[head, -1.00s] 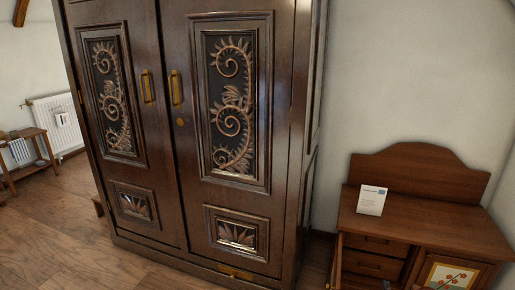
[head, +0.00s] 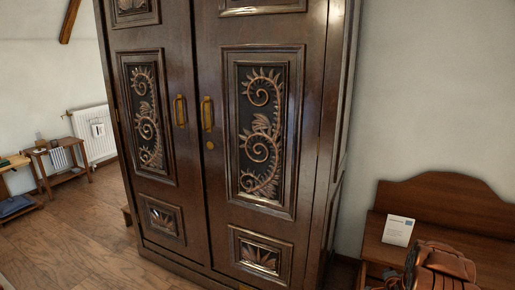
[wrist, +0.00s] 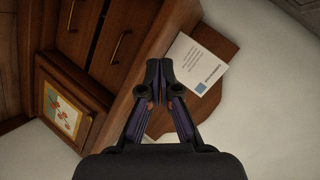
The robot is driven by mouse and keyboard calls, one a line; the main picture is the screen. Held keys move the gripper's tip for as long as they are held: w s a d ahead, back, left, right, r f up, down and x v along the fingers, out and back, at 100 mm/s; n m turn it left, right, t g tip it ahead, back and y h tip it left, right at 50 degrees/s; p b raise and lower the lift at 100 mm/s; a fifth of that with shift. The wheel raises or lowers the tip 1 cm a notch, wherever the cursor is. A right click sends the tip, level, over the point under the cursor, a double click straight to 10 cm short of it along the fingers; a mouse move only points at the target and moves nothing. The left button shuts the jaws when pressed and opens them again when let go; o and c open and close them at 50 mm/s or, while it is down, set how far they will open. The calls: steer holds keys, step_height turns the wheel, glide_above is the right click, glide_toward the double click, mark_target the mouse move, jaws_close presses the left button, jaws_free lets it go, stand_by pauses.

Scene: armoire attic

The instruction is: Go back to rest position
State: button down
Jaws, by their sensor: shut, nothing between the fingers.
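My gripper (wrist: 160,75) shows in the wrist view with its two dark fingers brought together at the tips, and nothing is between them. It hangs in front of the small wooden cabinet, which appears tilted in that view. The fingertips cannot be made out in the head view.
A tall carved wardrobe (head: 262,225) with both doors shut fills the middle. A white card (head: 398,230) stands on the cabinet top; it also shows in the wrist view (wrist: 194,65). Open wooden floor lies at left, before a radiator (head: 96,133) and small tables.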

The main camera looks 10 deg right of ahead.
steer(key=a+r+n+g+y+p, duration=0.25)
steer(key=a+r+n+p, duration=0.2)
steer(key=a+r, duration=1)
steer(key=s+a+r+n+g+y+p, duration=0.1)
steer(key=s+a+r+n+g+p, duration=0.1)
steer(key=s+a+r, duration=0.35)
steer(key=s+a+r+n+g+y+p, duration=0.1)
steer(key=s+a+r+n+g+p, duration=0.15)
steer(key=a+r, duration=0.55)
steer(key=s+a+r+n+g+p, duration=0.2)
steer(key=s+a+r, duration=0.4)
steer(key=s, duration=0.6)
steer(key=s+a+r+n+g+y+p, duration=0.1)
steer(key=s+a+r, duration=0.5)
steer(key=s, duration=0.6)
steer(key=s+a+r+n+g+p, duration=0.2)
steer(key=s+a+r+n+p, duration=0.3)
steer(key=s, duration=0.7)
step_height(320, 180, up, 2)
steer(key=shift+a+r+n+g+y, duration=0.15)
steer(key=shift+a+n+g+y, duration=0.35)
steer(key=shift+a, duration=0.45)
steer(key=shift+s+a, duration=0.1)
